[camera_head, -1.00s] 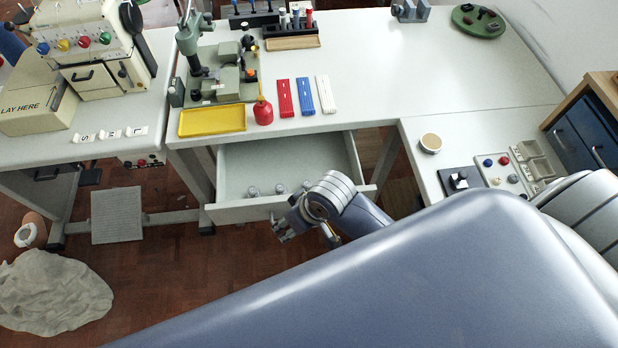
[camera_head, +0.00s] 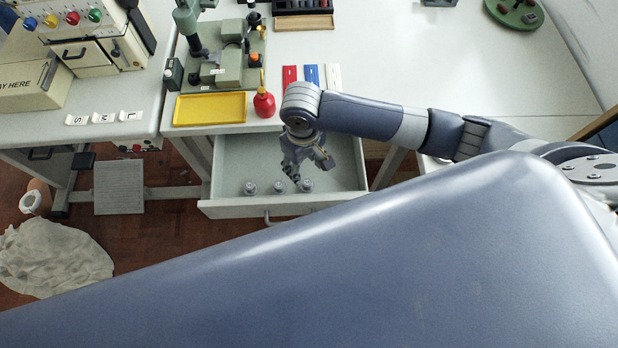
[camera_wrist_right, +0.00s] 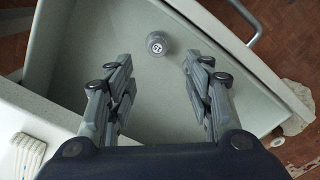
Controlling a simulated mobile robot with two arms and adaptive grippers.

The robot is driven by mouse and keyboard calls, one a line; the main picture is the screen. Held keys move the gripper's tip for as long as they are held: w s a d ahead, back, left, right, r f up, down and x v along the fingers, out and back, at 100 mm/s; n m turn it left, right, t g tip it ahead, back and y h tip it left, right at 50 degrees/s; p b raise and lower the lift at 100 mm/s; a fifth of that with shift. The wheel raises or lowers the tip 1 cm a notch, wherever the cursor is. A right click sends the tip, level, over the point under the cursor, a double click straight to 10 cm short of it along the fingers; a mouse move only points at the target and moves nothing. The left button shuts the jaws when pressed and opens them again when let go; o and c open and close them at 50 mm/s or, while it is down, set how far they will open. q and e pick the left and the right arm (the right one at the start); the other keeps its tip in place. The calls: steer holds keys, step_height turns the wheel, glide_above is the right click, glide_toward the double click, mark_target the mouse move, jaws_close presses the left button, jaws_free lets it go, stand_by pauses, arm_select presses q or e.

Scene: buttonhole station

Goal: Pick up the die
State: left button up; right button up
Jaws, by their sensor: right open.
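Three small grey dies stand apart in a row near the front of the open drawer (camera_head: 231,160): a left one (camera_head: 250,187), a middle one (camera_head: 279,187) and a right one (camera_head: 308,184). My right gripper (camera_head: 291,174) hangs over the drawer, just behind the middle and right dies. In the right wrist view, one die (camera_wrist_right: 157,43) with a marked round top stands on the drawer floor, beyond and between the open fingertips (camera_wrist_right: 158,64). The gripper is empty and touches no die that I can see. My left gripper is not in view.
The drawer front with its handle (camera_wrist_right: 243,38) and the drawer's side walls surround the dies. The tabletop above holds a yellow tray (camera_head: 210,108), a red oil bottle (camera_head: 264,102) and red, blue and white strips (camera_head: 311,76). The drawer floor is otherwise clear.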

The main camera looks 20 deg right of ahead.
mark_target(308, 182)
step_height(308, 182, down, 4)
steer(key=shift+s+r, duration=0.1)
steer(key=shift+r, duration=0.1)
steer(key=shift+s+d+f, duration=0.1)
steer(key=shift+d+f, duration=0.05)
steer(key=shift+f, duration=1.2)
steer(key=shift+s+d+f, duration=0.1)
steer(key=shift+d+f, duration=0.05)
steer(key=shift+f, duration=1.2)
steer(key=shift+c, duration=0.6)
jaws_close()
